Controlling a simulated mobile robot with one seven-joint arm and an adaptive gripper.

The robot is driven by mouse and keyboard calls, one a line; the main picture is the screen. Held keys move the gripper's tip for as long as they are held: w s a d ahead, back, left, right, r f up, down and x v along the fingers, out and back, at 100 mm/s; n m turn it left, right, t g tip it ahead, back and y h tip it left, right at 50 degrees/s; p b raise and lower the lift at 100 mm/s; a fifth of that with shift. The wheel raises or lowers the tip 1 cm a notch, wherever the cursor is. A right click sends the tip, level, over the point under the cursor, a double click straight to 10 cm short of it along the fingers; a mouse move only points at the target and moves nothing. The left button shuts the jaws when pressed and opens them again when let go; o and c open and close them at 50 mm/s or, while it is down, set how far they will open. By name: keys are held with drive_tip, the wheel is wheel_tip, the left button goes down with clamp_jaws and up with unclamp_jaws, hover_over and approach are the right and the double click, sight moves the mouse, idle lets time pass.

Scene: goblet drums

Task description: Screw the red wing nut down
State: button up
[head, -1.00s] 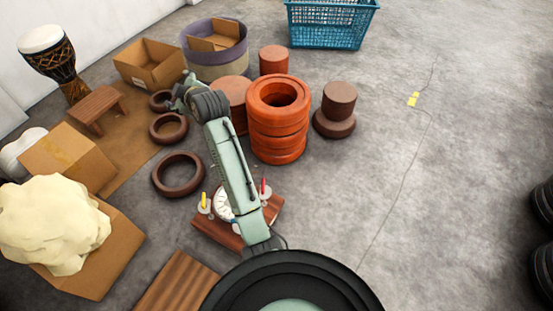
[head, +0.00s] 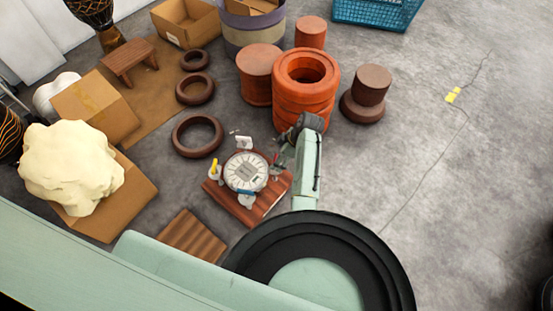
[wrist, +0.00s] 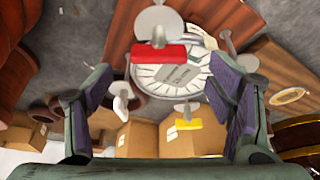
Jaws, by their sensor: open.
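The red wing nut (wrist: 158,54) shows in the wrist view on a pale metal post, at the edge of a round white printed disc (head: 246,172). In the head view I cannot make it out; my gripper and arm are on that side. My gripper (head: 281,152) is open beside the disc's right edge. In the wrist view its two dark-padded fingers (wrist: 160,66) stand left and right of the red wing nut, with gaps. Contact cannot be told. A yellow wing nut (head: 214,167) stands at the disc's left and also shows in the wrist view (wrist: 188,125).
The disc sits on a red-brown wooden board (head: 271,196) on the floor. White fittings (head: 244,142) stand around it. Orange stacked rings (head: 304,112) stand close behind my gripper. Brown rings (head: 197,137) and cartons (head: 98,105) lie left.

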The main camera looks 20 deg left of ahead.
drive_tip(key=shift+x, duration=2)
drive_tip(key=shift+w, duration=0.1)
drive_tip(key=shift+c, duration=0.4)
drive_tip(key=c, duration=1.1)
